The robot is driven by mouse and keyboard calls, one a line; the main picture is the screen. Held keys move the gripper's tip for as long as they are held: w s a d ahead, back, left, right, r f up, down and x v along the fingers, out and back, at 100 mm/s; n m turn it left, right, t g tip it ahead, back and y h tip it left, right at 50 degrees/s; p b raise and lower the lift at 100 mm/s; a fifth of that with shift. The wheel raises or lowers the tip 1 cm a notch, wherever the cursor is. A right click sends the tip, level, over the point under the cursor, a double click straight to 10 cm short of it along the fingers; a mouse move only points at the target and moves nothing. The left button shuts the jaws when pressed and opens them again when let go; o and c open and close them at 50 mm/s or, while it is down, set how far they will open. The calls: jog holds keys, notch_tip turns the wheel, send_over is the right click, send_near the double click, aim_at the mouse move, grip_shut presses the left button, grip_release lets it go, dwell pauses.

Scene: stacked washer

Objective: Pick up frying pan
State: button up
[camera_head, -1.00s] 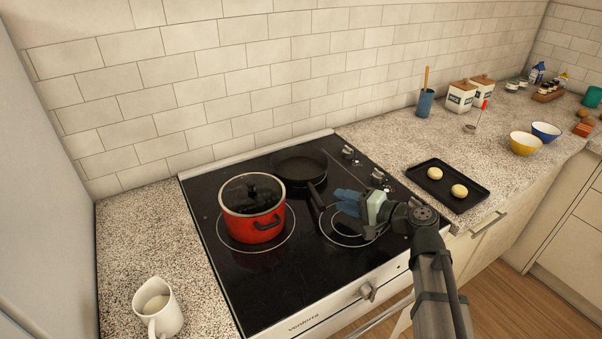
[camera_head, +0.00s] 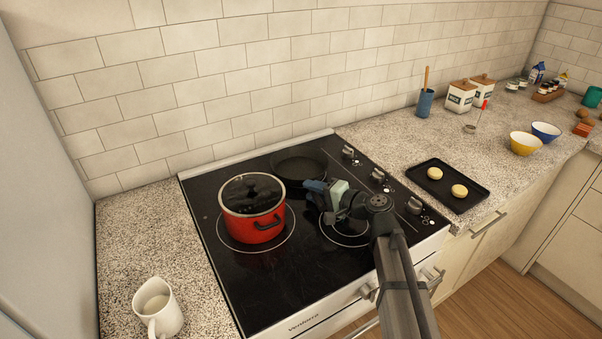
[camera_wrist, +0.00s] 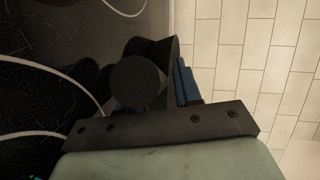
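The black frying pan (camera_head: 298,164) lies on the back burner of the black cooktop, behind and right of the red pot. My gripper (camera_head: 314,186) is at the pan's handle, by the near rim, and covers much of the handle in the head view. In the wrist view the dark rounded end of the handle (camera_wrist: 138,82) sits in front of the gripper's palm, between the blue fingers. One blue finger (camera_wrist: 186,82) shows clearly on the right; the other is mostly hidden. I cannot tell whether the fingers press on the handle.
A red pot (camera_head: 252,209) with a glass lid stands left of my gripper. Burner knobs (camera_head: 378,175) line the cooktop's right side. A black tray (camera_head: 447,183) with two pale rounds lies to the right. A white pitcher (camera_head: 158,308) stands at front left.

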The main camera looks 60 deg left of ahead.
jog(key=shift+s+a+f, duration=0.1)
jog(key=shift+a, duration=0.2)
grip_shut()
